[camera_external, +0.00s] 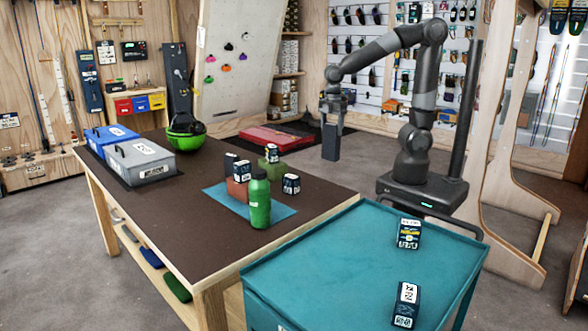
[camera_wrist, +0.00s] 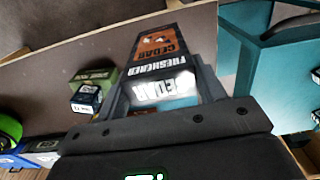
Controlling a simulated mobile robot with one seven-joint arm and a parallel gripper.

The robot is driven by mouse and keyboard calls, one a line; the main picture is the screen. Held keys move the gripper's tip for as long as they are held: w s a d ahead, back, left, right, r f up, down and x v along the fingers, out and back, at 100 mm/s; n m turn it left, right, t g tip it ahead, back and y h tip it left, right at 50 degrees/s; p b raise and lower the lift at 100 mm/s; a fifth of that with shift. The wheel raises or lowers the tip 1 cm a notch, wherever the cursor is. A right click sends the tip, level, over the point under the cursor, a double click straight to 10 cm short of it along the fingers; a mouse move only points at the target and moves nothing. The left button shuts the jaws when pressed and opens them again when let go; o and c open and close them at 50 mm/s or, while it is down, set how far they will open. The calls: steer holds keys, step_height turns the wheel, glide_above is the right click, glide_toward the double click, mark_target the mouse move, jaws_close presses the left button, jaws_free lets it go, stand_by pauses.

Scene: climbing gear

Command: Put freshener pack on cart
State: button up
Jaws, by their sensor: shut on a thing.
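The freshener pack (camera_wrist: 160,50) shows in the wrist view with orange and dark faces and the words "CEDAR" and "FRESHENER". My gripper (camera_wrist: 165,92) is shut on it, with a finger on either side. The teal cart (camera_external: 330,262) stands at the front right, nearer the camera than my gripper. Its top also shows at the right of the wrist view (camera_wrist: 238,52).
Two dark labelled packs, one at the back (camera_external: 409,234) and one at the front (camera_external: 405,304), stand on the cart's right side. The brown table (camera_external: 160,200) holds a green bottle (camera_external: 260,200) and several blocks on a blue mat (camera_external: 225,196). The cart's left and middle are clear.

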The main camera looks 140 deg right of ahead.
steer(key=w+a+r+n, duration=0.2)
steer(key=w+a+n, duration=0.4)
steer(key=w+a, duration=0.45)
steer(key=w+a+r+n, duration=0.2)
steer(key=w+a+n, duration=0.4)
steer(key=w, duration=0.7)
steer(key=w+a+n, duration=0.3)
steer(key=w+a, duration=0.1)
steer(key=a, duration=0.5)
steer(key=w+a+n, duration=0.3)
steer(key=a, duration=0.7)
steer(key=w+a+f, duration=0.2)
steer(key=a+f, duration=0.8)
steer(key=a, duration=0.1)
steer(key=shift+w+a+f, duration=0.25)
steer(key=shift+a+f, duration=0.05)
steer(key=shift+f, duration=0.2)
steer(key=o, duration=1.3)
